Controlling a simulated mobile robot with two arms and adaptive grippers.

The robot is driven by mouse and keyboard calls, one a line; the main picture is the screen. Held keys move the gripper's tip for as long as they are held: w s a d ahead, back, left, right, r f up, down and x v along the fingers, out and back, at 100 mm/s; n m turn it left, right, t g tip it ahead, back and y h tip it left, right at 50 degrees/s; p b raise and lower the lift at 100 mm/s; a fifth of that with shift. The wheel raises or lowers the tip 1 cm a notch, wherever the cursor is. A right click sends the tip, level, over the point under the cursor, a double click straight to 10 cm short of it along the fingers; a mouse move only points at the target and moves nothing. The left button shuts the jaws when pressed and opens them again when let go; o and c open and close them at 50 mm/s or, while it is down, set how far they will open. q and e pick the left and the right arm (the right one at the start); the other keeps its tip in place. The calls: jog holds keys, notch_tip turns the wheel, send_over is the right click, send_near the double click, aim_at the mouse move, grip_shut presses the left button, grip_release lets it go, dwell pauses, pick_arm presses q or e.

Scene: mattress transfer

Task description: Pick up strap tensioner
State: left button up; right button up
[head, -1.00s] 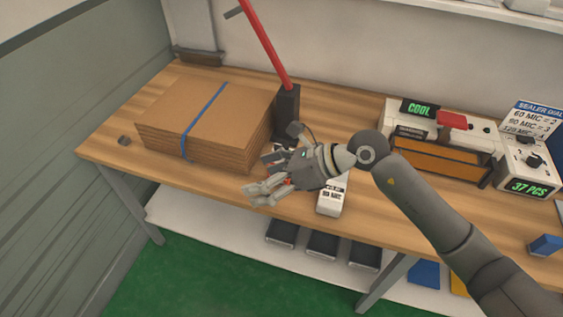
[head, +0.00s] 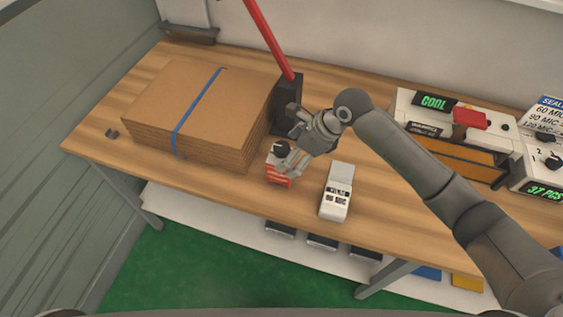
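A small red and white device with a dark round top (head: 279,168), which looks like the strap tensioner, stands on the wooden table just right of the cardboard stack. My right gripper (head: 284,138) comes in from the right and hangs just above and behind it. Its fingers are spread, and the lower ones overlap the device's top in the picture. I cannot tell whether they touch it. My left gripper is not in view.
The flat cardboard stack (head: 205,105) with a blue strap is at left. A black post (head: 287,100) with a long red lever stands behind the gripper. A white handheld unit (head: 337,190) lies to the right. A sealer (head: 462,155) stands farther right. The table (head: 240,205) is clear in front.

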aim_at(282, 159)
jog(key=shift+w+a+f, duration=0.1)
jog(key=shift+a+f, duration=0.05)
jog(key=shift+f, duration=0.1)
jog(key=shift+w+a+f, duration=0.1)
jog(key=shift+w+f, duration=0.05)
jog(key=shift+f, duration=0.05)
jog(key=p+x, duration=0.2)
jog(key=x, duration=0.1)
jog(key=shift+w+a+f, duration=0.15)
jog(key=shift+a+f, duration=0.1)
jog(key=shift+a, duration=0.05)
jog(key=shift+w+a+f, duration=0.1)
jog(key=shift+f, duration=0.35)
jog(key=shift+c, duration=0.3)
jog(key=c, duration=1.7)
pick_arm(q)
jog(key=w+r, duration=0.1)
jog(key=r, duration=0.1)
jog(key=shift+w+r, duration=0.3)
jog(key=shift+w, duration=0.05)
pick_arm(e)
jog(key=shift+w+a, duration=0.1)
jog(key=shift+w, duration=0.05)
